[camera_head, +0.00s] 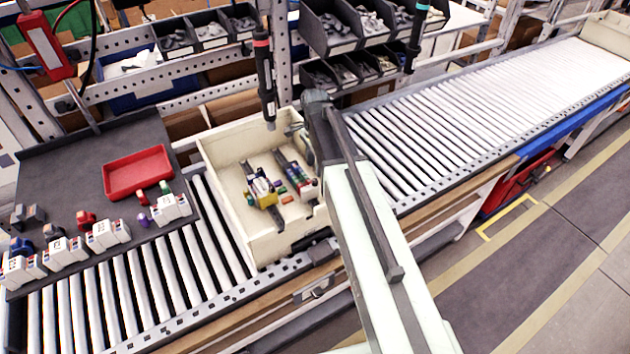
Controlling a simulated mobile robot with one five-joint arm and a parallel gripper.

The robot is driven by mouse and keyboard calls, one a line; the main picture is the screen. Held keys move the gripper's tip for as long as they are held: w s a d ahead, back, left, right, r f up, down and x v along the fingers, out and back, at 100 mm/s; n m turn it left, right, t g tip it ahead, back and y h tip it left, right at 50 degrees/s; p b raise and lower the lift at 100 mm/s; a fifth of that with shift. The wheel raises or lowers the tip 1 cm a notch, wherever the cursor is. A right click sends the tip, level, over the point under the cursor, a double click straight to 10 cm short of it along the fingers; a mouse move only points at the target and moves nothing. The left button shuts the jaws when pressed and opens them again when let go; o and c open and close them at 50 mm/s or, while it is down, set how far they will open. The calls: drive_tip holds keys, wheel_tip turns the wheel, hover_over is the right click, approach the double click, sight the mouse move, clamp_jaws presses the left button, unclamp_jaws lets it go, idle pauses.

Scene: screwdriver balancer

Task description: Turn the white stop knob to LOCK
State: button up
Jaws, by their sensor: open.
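My arm reaches up from the bottom right, and my gripper (303,143) is at its far end, over the back right side of a cream tote (222,150). The gripper is open, small in the picture and partly covered by my own arm. I cannot make out a white stop knob for certain. A small pale fitting (316,289) sits on the front side of the roller conveyor (120,290), below the tote; I cannot tell whether it is the knob. No LOCK marking is readable. My arm hides part of the conveyor's front rail.
The tote holds several coloured parts. A black screwdriver (265,75) hangs close behind my gripper; another (416,40) hangs further right. A red tray (137,172) and small boxes lie on a dark board at left. The rollers (500,100) at right are clear.

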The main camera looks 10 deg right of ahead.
sight(315, 180)
wheel_tip(315, 180, down, 7)
drive_tip(key=b, duration=0.6)
drive_tip(key=shift+r, duration=0.15)
clamp_jaws()
